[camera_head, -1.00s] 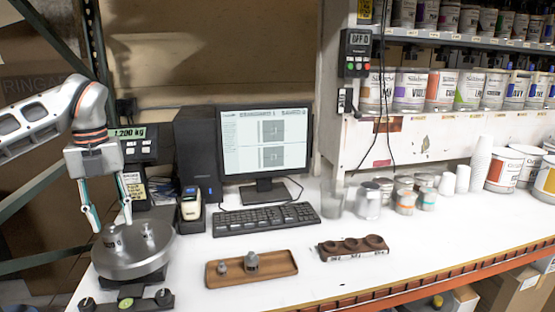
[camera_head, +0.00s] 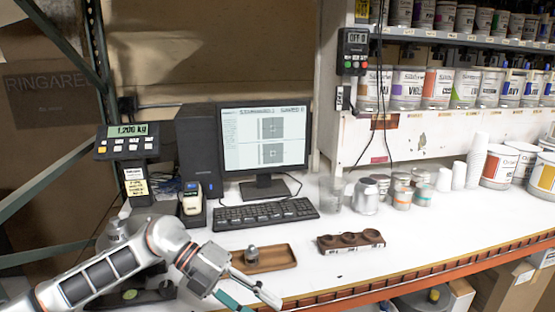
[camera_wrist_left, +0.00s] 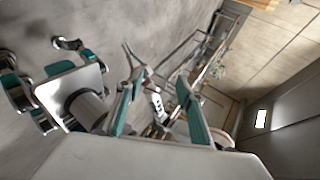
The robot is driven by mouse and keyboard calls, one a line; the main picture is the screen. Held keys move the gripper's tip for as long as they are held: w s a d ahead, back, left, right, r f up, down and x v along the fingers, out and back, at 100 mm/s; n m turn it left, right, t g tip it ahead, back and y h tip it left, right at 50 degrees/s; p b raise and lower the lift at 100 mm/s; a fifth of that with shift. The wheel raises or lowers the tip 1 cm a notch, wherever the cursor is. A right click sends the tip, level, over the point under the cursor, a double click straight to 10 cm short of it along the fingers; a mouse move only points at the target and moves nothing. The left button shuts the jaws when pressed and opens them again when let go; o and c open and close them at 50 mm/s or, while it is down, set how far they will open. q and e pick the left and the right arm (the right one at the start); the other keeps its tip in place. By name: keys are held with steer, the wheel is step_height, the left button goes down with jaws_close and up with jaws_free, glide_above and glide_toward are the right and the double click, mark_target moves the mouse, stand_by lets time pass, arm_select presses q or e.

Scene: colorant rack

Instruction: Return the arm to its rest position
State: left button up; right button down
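My left arm reaches in from the lower left in the head view, low in front of the bench. Its gripper (camera_head: 260,305) is near the bench's front edge, in front of the wooden tray (camera_head: 285,260). In the left wrist view its two teal-padded fingers (camera_wrist_left: 155,75) stand apart with nothing between them. A white and teal part of mine (camera_wrist_left: 68,90) shows at the left of that view; whether it is my right gripper's fingers, and how they stand, is unclear. No right arm shows in the head view.
The arm hides most of the scale; one grey weight (camera_head: 117,228) shows behind it. The scale display (camera_head: 128,130) reads 1.200 kg. A grey weight (camera_head: 252,255) stands in the tray.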

arm_select(q)
steer(key=s+d+r+n+t+h, duration=0.2)
steer(key=d+r+n+t+h, duration=0.1)
steer(key=d+n+t+h, duration=0.5)
steer(key=w+a+f+n+t+y, duration=0.4)
steer(key=a+f+n+t+y, duration=0.4)
steer(key=a+f+n+t, duration=0.6)
steer(key=s+a+f+n+g+y, duration=0.4)
steer(key=s+a+f+n, duration=0.1)
steer(key=s+f, duration=0.4)
steer(key=s+a+f+n+g+y, duration=0.4)
steer(key=s+f, duration=0.5)
steer(key=f, duration=0.3)
steer(key=a+n+y, duration=0.1)
steer(key=a+n, duration=0.1)
steer(key=a, duration=0.1)
steer(key=shift+a+f+n, duration=0.25)
steer(key=shift+f+n, duration=0.05)
steer(key=shift+f, duration=0.1)
